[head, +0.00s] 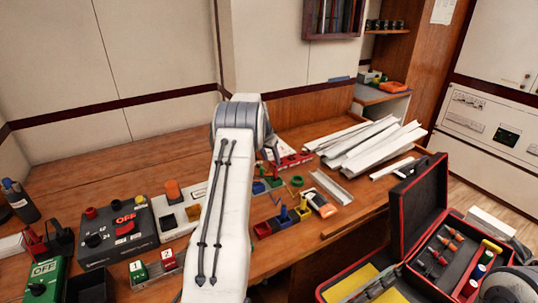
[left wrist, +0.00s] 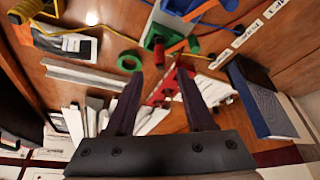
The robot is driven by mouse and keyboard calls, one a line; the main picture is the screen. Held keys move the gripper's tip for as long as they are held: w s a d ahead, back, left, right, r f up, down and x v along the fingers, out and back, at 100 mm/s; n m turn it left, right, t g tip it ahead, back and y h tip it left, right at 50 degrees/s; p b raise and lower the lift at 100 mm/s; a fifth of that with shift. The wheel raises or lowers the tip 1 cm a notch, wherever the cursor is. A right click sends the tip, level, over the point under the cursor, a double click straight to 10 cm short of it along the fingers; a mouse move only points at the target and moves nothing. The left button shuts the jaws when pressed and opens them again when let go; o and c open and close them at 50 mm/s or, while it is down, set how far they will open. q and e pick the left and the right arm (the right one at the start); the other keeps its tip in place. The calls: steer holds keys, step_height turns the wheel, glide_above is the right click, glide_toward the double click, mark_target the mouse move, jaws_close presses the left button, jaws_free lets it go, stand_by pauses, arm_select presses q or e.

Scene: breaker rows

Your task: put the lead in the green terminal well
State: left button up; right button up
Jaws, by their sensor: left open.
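A green square block with an opening (left wrist: 158,38), which looks like the green terminal well, shows near the top of the left wrist view. In the head view the green block (head: 272,182) is small, just right of my arm. My left gripper (left wrist: 160,73) is open and empty, its fingertips apart from the green block. In the head view my own arm mostly hides it.
A green ring (left wrist: 129,61) and a red piece (left wrist: 178,87) lie near the fingers. White trunking strips (head: 375,145) are piled at the back right. A coloured block row (head: 264,230) and an orange meter (head: 320,204) stand nearer. An open red-edged case (head: 397,222) is at right.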

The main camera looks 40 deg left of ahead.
arm_select(q)
steer(key=shift+v, duration=1.65)
steer(key=d+r+m+g+h, duration=0.1)
steer(key=d+r, duration=0.2)
steer(key=d, duration=0.9)
steer(key=d+r+m+h, duration=0.1)
steer(key=d+r+m, duration=0.15)
steer(key=d, duration=0.95)
steer(key=s+d+r+m+g, duration=0.1)
steer(key=s+d, duration=0.4)
steer(key=d, duration=0.2)
steer(key=s+d+r, duration=0.1)
steer(key=s+d, duration=0.4)
steer(key=d, duration=0.2)
steer(key=s+d+m+g, duration=0.1)
steer(key=s+d+m, duration=0.1)
steer(key=s+d, duration=0.9)
steer(key=s+a+f+m+g, duration=0.1)
steer(key=s+f+m, duration=0.1)
steer(key=s, duration=1.6)
steer(key=shift+s+a+g, duration=0.3)
steer(key=shift+s, duration=0.1)
